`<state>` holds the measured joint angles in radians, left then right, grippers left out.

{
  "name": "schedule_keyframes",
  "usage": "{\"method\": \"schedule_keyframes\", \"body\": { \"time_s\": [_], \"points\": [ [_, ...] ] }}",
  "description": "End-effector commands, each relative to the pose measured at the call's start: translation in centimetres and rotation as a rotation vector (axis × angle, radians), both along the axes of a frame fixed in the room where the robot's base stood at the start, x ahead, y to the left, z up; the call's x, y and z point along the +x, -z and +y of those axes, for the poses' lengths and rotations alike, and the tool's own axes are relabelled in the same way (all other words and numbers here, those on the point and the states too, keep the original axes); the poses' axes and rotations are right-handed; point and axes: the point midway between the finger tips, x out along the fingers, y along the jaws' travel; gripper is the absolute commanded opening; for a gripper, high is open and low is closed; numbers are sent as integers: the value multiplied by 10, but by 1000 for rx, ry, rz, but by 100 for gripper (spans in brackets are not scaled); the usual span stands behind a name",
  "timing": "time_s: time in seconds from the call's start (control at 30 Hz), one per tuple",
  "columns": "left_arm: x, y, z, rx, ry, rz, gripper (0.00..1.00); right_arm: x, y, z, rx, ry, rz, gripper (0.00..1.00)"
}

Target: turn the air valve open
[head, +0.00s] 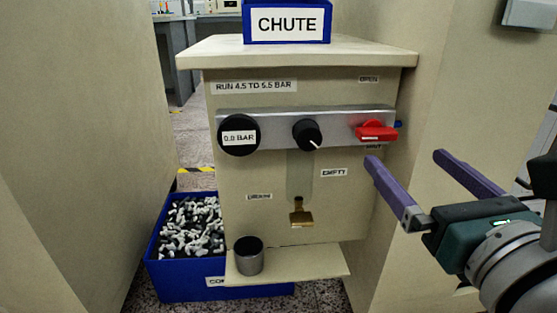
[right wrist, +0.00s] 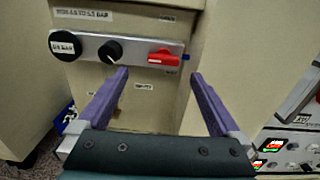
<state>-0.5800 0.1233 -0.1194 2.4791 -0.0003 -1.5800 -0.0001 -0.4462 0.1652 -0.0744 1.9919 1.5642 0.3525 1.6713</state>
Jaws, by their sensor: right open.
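The air valve's red handle (head: 376,131) sits at the right end of a grey metal bar on the cabinet front. It lies about level, with an OPEN label (head: 368,79) above it and a partly hidden label just below. It also shows in the right wrist view (right wrist: 164,58). My right gripper (head: 404,157) is open and empty, in front of and below the handle, its purple fingers pointing toward the cabinet. In the right wrist view the handle appears beyond the gap between the fingertips (right wrist: 158,75), apart from them. My left gripper is not in view.
A round gauge (head: 239,136) reads 0.0 BAR, and a black knob (head: 307,134) sits between it and the handle. A metal cup (head: 249,256) stands on the low shelf (head: 315,264). A blue bin (head: 165,279) of small parts is at left. Panels flank the cabinet.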

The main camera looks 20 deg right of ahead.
Motion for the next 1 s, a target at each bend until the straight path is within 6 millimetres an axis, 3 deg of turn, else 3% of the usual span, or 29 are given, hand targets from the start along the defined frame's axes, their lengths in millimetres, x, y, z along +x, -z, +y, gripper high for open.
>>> {"method": "schedule_keyframes", "body": {
  "time_s": [0.03, 0.23, 0.7, 1.0],
  "points": [
    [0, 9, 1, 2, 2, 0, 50, 0, 10, -3, 15, 12, -1, 100],
    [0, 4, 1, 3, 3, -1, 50, 14, 8, -9, 33, 24, -4, 100],
    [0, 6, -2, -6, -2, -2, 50, 88, 9, -26, 29, 21, -3, 100],
    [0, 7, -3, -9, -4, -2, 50, 96, 9, -28, 29, 21, 0, 100]
  ]
}}
